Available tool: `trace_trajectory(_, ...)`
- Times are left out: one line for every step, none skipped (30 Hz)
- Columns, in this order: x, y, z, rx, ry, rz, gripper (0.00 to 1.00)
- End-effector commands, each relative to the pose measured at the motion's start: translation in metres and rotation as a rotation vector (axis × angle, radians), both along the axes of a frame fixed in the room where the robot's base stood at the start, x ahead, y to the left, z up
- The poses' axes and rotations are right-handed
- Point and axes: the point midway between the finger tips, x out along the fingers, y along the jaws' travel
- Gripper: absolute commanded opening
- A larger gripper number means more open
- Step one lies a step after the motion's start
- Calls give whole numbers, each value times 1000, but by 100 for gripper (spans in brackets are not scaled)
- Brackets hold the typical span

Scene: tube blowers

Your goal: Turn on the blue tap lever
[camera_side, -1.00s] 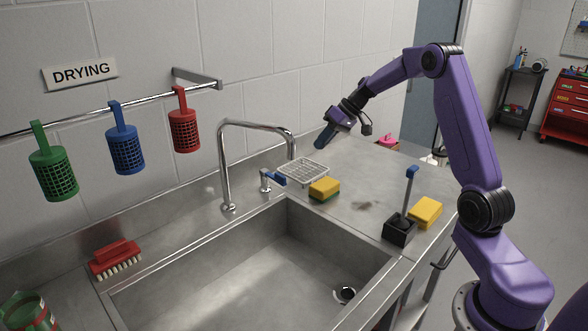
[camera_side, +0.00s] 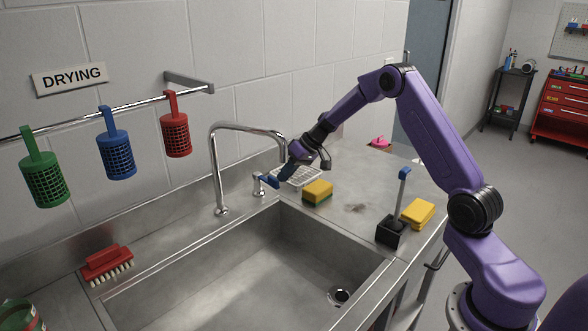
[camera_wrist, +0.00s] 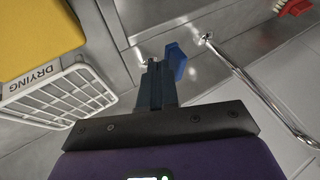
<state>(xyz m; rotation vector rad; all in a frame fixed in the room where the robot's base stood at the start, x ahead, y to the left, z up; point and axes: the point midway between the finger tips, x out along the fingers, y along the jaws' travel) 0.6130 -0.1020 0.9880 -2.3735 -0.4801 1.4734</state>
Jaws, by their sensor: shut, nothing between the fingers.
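The blue tap lever (camera_side: 269,181) sits on a short metal post beside the tall curved faucet (camera_side: 215,170) at the back edge of the sink. In the wrist view the blue lever (camera_wrist: 176,60) shows just beyond and to the right of my fingertips. My gripper (camera_side: 284,177) is shut and empty, pointing down and left, with its dark blue fingers close to the lever's right end. In the wrist view the fingers of my gripper (camera_wrist: 153,66) are together. I cannot tell whether they touch the lever.
A black holder (camera_side: 391,232) with a blue-topped brush and another sponge (camera_side: 418,213) stand farther right. The sink basin (camera_side: 250,265) is empty.

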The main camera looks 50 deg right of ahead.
Motion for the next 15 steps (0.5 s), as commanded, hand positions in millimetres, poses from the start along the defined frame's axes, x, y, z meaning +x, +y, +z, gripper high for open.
trace_trajectory(0,3,0,0,0,1,0)
trace_trajectory(0,3,0,0,0,0,0)
trace_trajectory(0,4,0,-1,0,0,0)
trace_trajectory(0,4,0,-1,-1,-1,0)
trace_trajectory(1,5,0,-1,-1,-1,0)
trace_trajectory(0,5,0,-1,-1,-1,0)
trace_trajectory(0,5,0,-1,-1,-1,0)
trace_trajectory(0,5,0,-1,-1,-1,0)
trace_trajectory(0,5,0,-1,-1,-1,0)
trace_trajectory(0,5,0,-1,-1,-1,0)
trace_trajectory(0,5,0,-1,-1,-1,0)
trace_trajectory(0,5,0,0,0,-2,0)
trace_trajectory(0,5,0,0,-1,-3,0)
trace_trajectory(0,6,1,0,-1,-8,0)
trace_trajectory(0,8,1,0,-1,-19,0)
